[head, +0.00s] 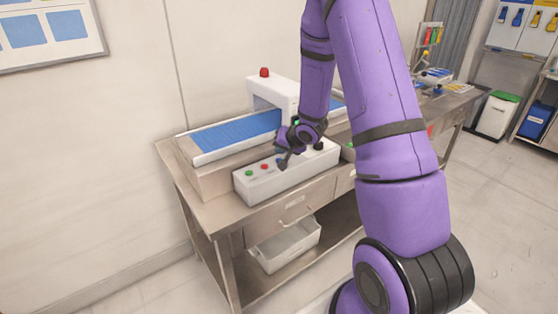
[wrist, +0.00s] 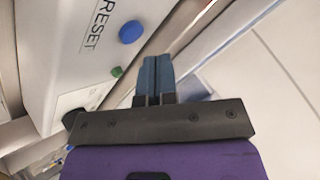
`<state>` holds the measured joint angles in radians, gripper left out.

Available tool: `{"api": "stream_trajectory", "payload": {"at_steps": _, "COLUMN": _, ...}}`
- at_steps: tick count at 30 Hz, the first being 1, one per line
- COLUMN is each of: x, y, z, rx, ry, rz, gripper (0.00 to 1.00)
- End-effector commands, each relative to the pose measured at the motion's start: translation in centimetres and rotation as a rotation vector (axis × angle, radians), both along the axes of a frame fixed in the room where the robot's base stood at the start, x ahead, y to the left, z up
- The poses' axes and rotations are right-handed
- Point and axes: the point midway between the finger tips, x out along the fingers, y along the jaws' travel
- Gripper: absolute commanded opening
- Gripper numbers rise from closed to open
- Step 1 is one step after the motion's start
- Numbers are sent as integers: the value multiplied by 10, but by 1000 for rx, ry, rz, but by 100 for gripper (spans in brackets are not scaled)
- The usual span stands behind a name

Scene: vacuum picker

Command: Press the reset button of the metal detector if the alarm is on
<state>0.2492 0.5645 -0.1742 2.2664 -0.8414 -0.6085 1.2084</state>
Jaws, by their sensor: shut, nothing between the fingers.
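The metal detector (head: 276,95) is a white arch over a conveyor with a blue belt (head: 235,133). A red alarm lamp (head: 264,72) sits on top; I cannot tell whether it is lit. In front is a white control box (head: 285,177) with a green button (head: 249,173) and a red button (head: 265,167) at its left. In the wrist view, a blue button (wrist: 132,32) stands beside the label RESET (wrist: 97,25), with a green button (wrist: 117,72) nearer me. My gripper (head: 283,164) is shut and empty over the control box; its fingertips (wrist: 158,60) appear beside the blue button, apart from it.
The steel table (head: 205,213) carries the conveyor and box. A white bin (head: 285,247) sits on its lower shelf. Other tables and bins, one with a green lid (head: 497,115), stand at the right. A wall is behind the table. The floor in front is clear.

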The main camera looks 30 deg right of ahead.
Motion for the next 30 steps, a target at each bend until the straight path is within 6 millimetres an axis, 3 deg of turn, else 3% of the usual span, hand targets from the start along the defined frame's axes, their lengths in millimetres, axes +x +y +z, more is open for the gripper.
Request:
{"api": "stream_trajectory", "payload": {"at_steps": 15, "x": 0, "y": 0, "z": 42, "rx": 0, "ry": -2, "rz": -1, "gripper": 0}}
{"api": "stream_trajectory", "payload": {"at_steps": 30, "x": 0, "y": 0, "z": 44, "rx": -1, "ry": -1, "rz": 0, "gripper": 0}}
